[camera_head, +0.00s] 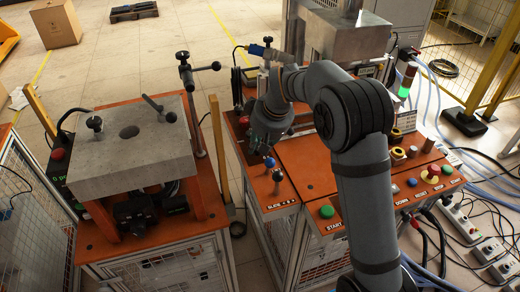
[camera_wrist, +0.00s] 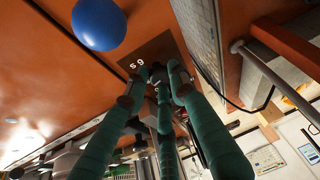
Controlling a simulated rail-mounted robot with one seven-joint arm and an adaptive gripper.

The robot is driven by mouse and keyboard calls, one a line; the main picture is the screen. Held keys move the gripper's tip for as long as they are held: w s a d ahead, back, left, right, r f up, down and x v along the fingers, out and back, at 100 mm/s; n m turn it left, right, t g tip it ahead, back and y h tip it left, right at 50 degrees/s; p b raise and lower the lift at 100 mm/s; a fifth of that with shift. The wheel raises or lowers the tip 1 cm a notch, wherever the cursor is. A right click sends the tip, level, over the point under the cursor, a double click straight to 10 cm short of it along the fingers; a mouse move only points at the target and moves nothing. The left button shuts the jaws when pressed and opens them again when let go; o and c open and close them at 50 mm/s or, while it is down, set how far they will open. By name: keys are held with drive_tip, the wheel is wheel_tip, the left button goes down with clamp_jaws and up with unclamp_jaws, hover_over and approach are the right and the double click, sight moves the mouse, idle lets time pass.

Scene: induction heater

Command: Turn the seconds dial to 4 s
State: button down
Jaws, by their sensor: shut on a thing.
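The seconds dial (camera_wrist: 158,72) shows only in part in the wrist view, between my fingertips. It stands on a dark plate (camera_wrist: 144,55) with white marks, among them what looks like a 9 and an S, set on an orange panel. My gripper (camera_wrist: 160,80) is shut on the dial, its green fingers reaching in from below. The dial's pointer and set value cannot be read. In the head view my gripper (camera_head: 262,146) is down at the left part of the orange console, and its body hides the dial.
A blue ball knob (camera_head: 269,162) stands close to my gripper; it is large in the wrist view (camera_wrist: 98,23). A black knob (camera_head: 277,175) and a green start button (camera_head: 327,211) are nearer the front. A press with a grey block (camera_head: 130,150) stands at the left.

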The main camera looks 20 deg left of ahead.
drive_tip(key=shift+a+r+m+t+h+b, duration=0.15)
drive_tip(key=shift+m+t+b, duration=0.1)
drive_tip(key=shift+m, duration=0.35)
drive_tip(key=shift+a+m+t+h+b, duration=0.15)
drive_tip(key=shift+m+b, duration=0.1)
drive_tip(key=shift+m, duration=0.35)
drive_tip(key=shift+r, duration=0.1)
drive_tip(key=c, duration=1.8)
unclamp_jaws()
drive_tip(key=o, duration=0.3)
drive_tip(key=shift+d, duration=0.15)
drive_tip(key=shift+o, duration=0.2)
drive_tip(key=shift+f, duration=0.2)
drive_tip(key=v, duration=1.2)
